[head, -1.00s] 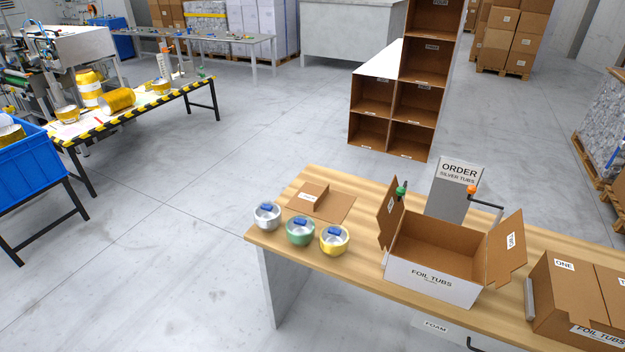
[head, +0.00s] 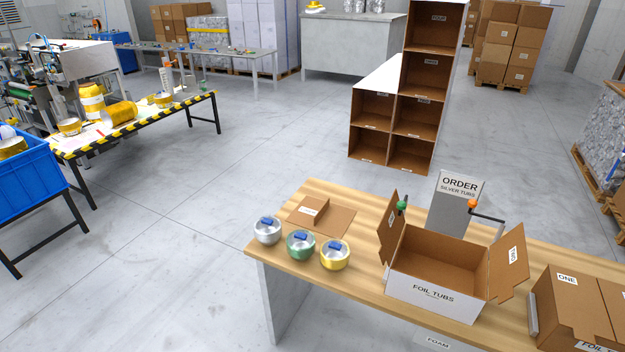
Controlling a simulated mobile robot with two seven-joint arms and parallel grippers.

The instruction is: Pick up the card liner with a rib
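The card liner (head: 336,219) is a flat brown sheet lying on the wooden table (head: 360,268), at its left end. A raised brown rib (head: 317,211) with a small white label stands on it. Neither of my grippers shows in the head view, so their state and distance from the liner cannot be seen.
A silver tub (head: 267,231), a green tub (head: 301,246) and a yellow tub (head: 335,256) stand in front of the liner. An open FOIL TUBS box (head: 434,296) is to the right, with a closed box (head: 577,308) beyond. An order sign (head: 459,192) stands behind.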

